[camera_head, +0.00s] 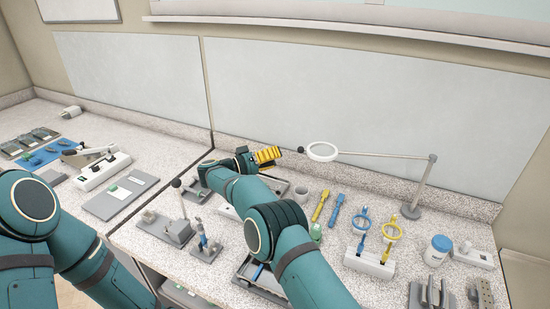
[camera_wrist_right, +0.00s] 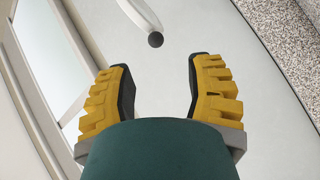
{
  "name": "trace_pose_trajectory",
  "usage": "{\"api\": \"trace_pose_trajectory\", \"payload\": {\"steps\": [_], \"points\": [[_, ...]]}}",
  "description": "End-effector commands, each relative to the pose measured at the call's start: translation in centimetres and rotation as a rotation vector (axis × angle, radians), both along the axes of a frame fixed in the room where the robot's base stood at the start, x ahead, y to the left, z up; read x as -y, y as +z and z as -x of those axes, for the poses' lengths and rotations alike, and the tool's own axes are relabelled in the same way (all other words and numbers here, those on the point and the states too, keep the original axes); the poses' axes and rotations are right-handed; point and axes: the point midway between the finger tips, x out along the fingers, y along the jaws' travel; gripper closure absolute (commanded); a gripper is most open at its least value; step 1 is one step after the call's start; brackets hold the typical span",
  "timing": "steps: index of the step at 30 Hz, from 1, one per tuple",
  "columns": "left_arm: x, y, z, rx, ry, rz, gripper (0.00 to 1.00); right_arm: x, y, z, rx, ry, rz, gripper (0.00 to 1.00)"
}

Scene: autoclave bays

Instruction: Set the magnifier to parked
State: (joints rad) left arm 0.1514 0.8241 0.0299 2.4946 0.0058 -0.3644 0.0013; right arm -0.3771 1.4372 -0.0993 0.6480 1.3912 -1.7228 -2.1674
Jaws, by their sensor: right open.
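The magnifier has a round white-rimmed lens (camera_head: 322,152) on a thin jointed grey arm, which runs right to an upright post on a round base. A small dark ball knob (camera_head: 301,149) sticks out from the lens's left side. My right gripper (camera_head: 279,153), with yellow fingers, is just left of the knob and apart from it. In the right wrist view the gripper (camera_wrist_right: 160,72) is open and empty, and the dark knob (camera_wrist_right: 155,40) lies ahead, between the lines of the fingers. The lens rim (camera_wrist_right: 138,12) is partly cut off. My left gripper is not in view.
Below the lens stand a white holder (camera_head: 369,264) with blue and yellow ring tools, a blue-lidded jar (camera_head: 437,250) and a lever device (camera_head: 176,229). A grey tray (camera_head: 121,196) lies left. The wall panel (camera_head: 360,105) is behind the magnifier.

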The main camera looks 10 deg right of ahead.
Motion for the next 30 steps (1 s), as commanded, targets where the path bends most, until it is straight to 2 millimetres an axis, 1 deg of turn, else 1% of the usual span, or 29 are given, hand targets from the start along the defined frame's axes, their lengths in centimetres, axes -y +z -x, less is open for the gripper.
{"api": "trace_pose_trajectory", "payload": {"steps": [1,2,3,4,8,12,18,21,24,27,30], "points": [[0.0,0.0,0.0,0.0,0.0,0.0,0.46,0.0,0.1,0.0,0.002,0.003,0.003,0.66],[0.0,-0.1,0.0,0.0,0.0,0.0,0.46,0.0,0.2,-0.1,0.005,0.006,0.008,0.76],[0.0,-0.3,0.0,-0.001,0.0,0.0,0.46,-0.1,0.4,-0.1,0.01,0.015,0.02,0.9],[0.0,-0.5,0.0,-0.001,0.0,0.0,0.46,-0.2,0.7,-0.2,0.016,0.025,0.034,1.0],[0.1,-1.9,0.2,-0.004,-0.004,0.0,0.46,-0.6,2.7,-0.6,0.059,0.11,0.144,1.0],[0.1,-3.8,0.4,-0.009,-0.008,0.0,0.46,-1.2,5.6,-0.9,0.109,0.242,0.309,1.0],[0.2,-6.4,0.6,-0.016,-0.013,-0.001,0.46,-1.2,8.4,-0.2,0.133,0.431,0.511,1.0],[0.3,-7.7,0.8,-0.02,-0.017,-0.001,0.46,-0.8,9.0,0.6,0.121,0.521,0.591,1.0],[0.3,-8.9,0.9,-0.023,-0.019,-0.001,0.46,-0.1,9.0,1.7,0.094,0.61,0.653,1.0],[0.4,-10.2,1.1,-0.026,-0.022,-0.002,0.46,1.0,8.5,3.0,0.055,0.697,0.695,1.0],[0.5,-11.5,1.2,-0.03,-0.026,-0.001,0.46,2.3,7.2,4.7,0.004,0.781,0.718,1.0]]}}
